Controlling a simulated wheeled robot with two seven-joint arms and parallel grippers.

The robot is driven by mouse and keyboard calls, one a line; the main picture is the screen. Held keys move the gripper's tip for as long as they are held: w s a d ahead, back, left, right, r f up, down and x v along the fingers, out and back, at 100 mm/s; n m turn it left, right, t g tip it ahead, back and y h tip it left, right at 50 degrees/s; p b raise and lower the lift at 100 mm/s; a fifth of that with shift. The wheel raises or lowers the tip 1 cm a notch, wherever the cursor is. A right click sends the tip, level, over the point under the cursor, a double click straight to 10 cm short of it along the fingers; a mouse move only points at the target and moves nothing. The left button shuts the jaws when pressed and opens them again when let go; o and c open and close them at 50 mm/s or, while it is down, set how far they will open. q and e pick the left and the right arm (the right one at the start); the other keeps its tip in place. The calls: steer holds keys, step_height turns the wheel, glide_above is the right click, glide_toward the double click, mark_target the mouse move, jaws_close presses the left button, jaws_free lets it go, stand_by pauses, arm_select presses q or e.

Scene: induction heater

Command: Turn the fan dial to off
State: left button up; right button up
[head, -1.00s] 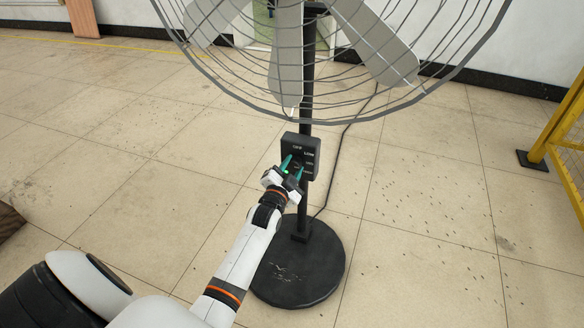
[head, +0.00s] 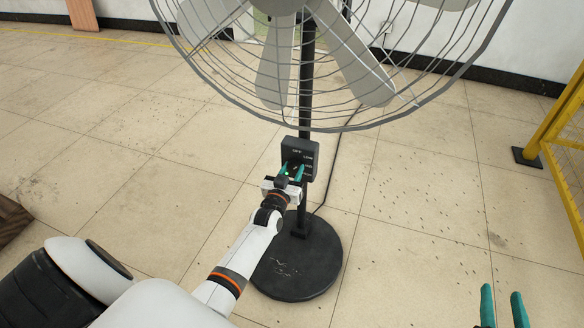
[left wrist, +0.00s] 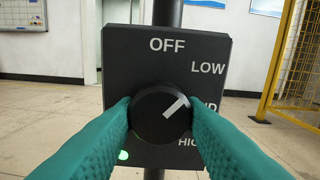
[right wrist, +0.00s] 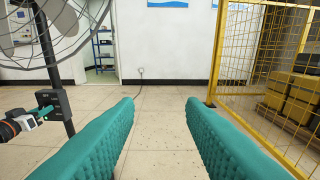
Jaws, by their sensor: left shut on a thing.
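The black fan control box (head: 301,150) is on the fan's pole, with OFF, LOW and HIGH printed on it and a partly hidden label between LOW and HIGH. Its round black dial (left wrist: 160,122) has a white mark that points up and right, between LOW and the partly hidden label. My left gripper (head: 292,171) is shut on the dial, with one teal finger on each side in the left wrist view. My right gripper (head: 503,308) is open and empty, low at the right, away from the fan.
The fan's wire cage (head: 340,128) hangs just above the box. Its round black base (head: 290,275) stands on the floor below. A yellow mesh fence (right wrist: 245,50) is at the right. The tiled floor between is clear.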

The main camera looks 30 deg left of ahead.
arm_select(q)
steer(key=n, duration=0.3)
steer(key=shift+n+p, duration=0.35)
steer(key=shift+n, duration=2.05)
arm_select(e)
steer(key=shift+s+d+f+g+h, duration=0.15)
steer(key=shift+s+f+g, duration=0.1)
steer(key=shift+f+g, duration=0.4)
steer(key=shift+s+d+f+g+h, duration=0.2)
steer(key=shift+s+f+g, duration=0.15)
steer(key=shift+f, duration=0.4)
steer(key=shift+s+d+f+g+h, duration=0.15)
steer(key=shift+s+f+g, duration=0.05)
steer(key=shift+f+g, duration=0.45)
arm_select(q)
steer(key=shift+n, duration=0.3)
steer(key=o, duration=1)
steer(key=shift+d, duration=0.1)
